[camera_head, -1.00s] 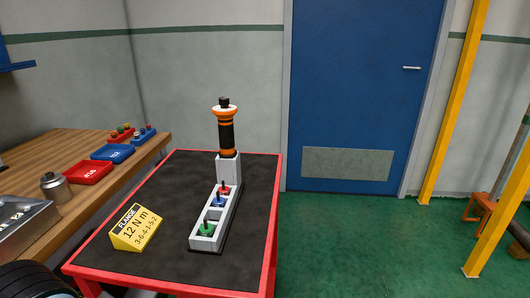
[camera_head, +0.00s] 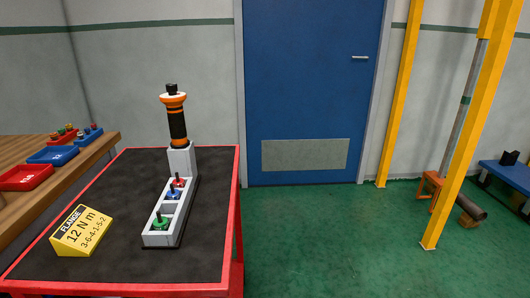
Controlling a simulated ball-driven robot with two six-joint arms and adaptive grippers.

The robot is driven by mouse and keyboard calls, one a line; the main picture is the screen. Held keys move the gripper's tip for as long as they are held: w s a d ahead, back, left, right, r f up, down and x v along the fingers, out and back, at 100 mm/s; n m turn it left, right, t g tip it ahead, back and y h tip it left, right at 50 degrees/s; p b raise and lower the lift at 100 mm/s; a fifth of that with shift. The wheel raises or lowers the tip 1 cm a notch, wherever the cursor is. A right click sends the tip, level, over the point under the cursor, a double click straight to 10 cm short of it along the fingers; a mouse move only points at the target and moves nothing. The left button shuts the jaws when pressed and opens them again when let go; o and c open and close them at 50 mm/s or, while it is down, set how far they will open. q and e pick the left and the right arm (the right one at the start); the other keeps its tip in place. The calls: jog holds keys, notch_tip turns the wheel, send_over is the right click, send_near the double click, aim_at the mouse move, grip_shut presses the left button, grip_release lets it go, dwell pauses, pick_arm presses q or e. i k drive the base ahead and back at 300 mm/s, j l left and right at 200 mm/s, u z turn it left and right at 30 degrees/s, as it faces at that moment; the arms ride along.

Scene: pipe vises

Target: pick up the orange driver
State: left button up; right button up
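The orange driver (camera_head: 177,122), black with orange bands and a flared orange collar near its top, stands upright in the tall end of a grey holder (camera_head: 181,160). The holder stands on a black-topped table with a red rim (camera_head: 238,200). Its lower part has compartments with a red piece (camera_head: 178,181), a blue piece (camera_head: 173,194) and a green piece (camera_head: 160,223). Neither of my grippers is in view.
A yellow sign (camera_head: 82,232) reading "FLANGE 12 N m" stands on the table's left side. A wooden bench (camera_head: 95,150) with red and blue trays is at left. A yellow post (camera_head: 461,140) stands at right.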

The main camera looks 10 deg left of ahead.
aim_at(174, 104)
jog(key=i+l+u, duration=0.15)
jog(key=l, duration=0.2)
jog(key=i+l+u, duration=0.15)
jog(key=l, duration=0.15)
jog(key=l+u, duration=0.15)
jog(key=l, duration=0.2)
jog(key=i+l+u, duration=0.15)
jog(key=l, duration=0.2)
